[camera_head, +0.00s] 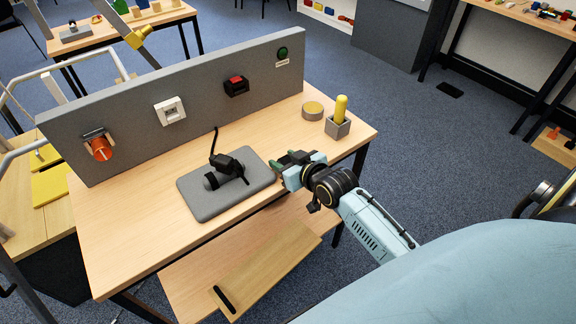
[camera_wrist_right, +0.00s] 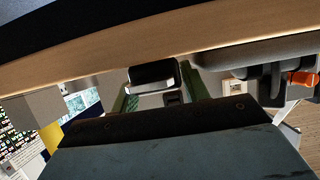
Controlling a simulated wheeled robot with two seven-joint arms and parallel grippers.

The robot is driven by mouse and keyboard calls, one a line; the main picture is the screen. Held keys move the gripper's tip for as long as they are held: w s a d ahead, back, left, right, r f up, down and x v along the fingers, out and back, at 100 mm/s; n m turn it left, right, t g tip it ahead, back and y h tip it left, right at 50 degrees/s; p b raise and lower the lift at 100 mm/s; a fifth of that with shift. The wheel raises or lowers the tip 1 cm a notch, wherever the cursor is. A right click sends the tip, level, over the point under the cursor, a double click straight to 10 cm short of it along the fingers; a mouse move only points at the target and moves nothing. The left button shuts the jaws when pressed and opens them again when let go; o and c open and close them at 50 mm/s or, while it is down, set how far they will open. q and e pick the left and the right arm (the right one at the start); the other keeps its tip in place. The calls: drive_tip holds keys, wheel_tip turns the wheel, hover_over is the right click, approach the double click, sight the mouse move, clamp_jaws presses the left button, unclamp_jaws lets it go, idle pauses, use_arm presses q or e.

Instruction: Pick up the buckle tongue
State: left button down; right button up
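A black buckle-like piece (camera_head: 228,163) with a thin black strap standing up from it rests on a grey pad (camera_head: 205,205) on the table. I take it for the buckle tongue, but its parts are too small to tell apart. My right gripper (camera_head: 288,165) is just right of the pad, apart from the black piece. Its green fingers stand apart in the right wrist view (camera_wrist_right: 155,95). A dark, pale-edged shape (camera_wrist_right: 152,75) shows between them there; I cannot tell what it is. The black piece shows to the right (camera_wrist_right: 270,82). My left gripper is not in view.
A grey panel (camera_head: 130,117) with an orange knob (camera_head: 101,148), white socket (camera_head: 170,110), red switch (camera_head: 236,86) and green button (camera_head: 283,52) stands along the back. A round tin (camera_head: 312,110) and a grey holder (camera_head: 337,127) with a yellow peg (camera_head: 341,107) stand at the right end. The front left tabletop is clear.

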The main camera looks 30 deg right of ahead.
drive_tip(key=c, duration=0.5)
drive_tip(key=shift+c, duration=0.3)
